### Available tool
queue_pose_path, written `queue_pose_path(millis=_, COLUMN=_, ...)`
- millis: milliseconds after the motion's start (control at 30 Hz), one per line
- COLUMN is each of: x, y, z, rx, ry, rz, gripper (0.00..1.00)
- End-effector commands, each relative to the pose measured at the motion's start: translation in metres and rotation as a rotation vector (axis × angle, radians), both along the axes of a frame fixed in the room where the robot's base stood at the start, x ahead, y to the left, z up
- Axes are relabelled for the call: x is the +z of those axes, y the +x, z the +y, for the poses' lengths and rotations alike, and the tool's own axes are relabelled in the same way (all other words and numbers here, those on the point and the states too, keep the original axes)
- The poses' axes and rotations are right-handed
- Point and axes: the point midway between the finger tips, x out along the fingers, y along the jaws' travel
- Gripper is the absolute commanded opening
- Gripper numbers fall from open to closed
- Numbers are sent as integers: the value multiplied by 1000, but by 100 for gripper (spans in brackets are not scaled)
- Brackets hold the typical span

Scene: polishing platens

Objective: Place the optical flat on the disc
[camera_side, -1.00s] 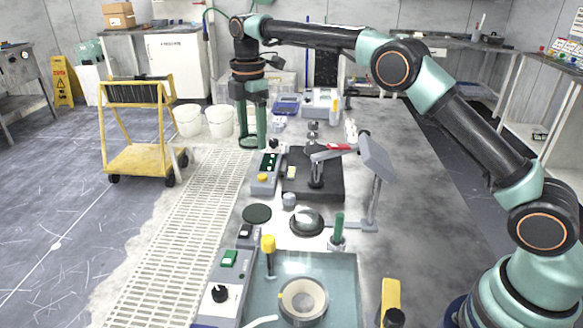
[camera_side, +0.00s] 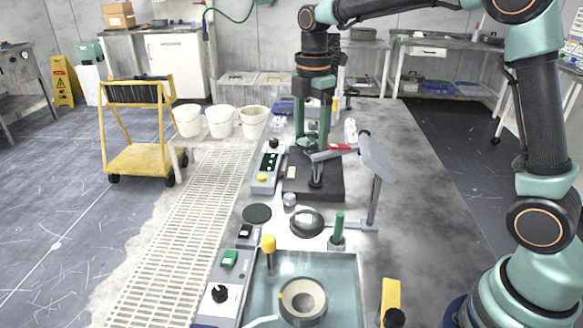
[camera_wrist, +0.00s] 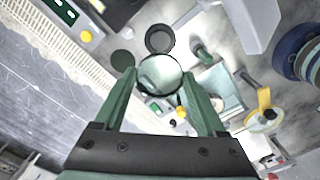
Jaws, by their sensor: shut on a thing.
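My gripper (camera_side: 312,140) is shut on the optical flat (camera_wrist: 160,75), a round clear glass with a dark rim. The flat sits between the two green fingertips in the wrist view. In the side view, my gripper is in front of the black machine base's far end, and the flat is hard to make out. A dark green disc (camera_side: 257,213) lies on the bench nearer the side camera, and shows in the wrist view (camera_wrist: 122,59). A dark round dish (camera_side: 307,222) lies to its right. I cannot tell which one is the task's disc.
A black base (camera_side: 330,187) carries a red-handled lever arm. A lamp-like grey stand (camera_side: 375,180) rises to the right of the dish. A glassy tray (camera_side: 335,275) with a grey ring (camera_side: 303,300) is nearest the side camera. A control box (camera_side: 222,290) lies left of it.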

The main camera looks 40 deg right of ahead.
Motion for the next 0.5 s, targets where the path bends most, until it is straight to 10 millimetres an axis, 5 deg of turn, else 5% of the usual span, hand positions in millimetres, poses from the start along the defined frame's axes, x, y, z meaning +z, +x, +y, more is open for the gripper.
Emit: queue_pose_path(millis=500, x=-122, y=-1, z=0, rx=0, ry=0, rz=7, gripper=11)
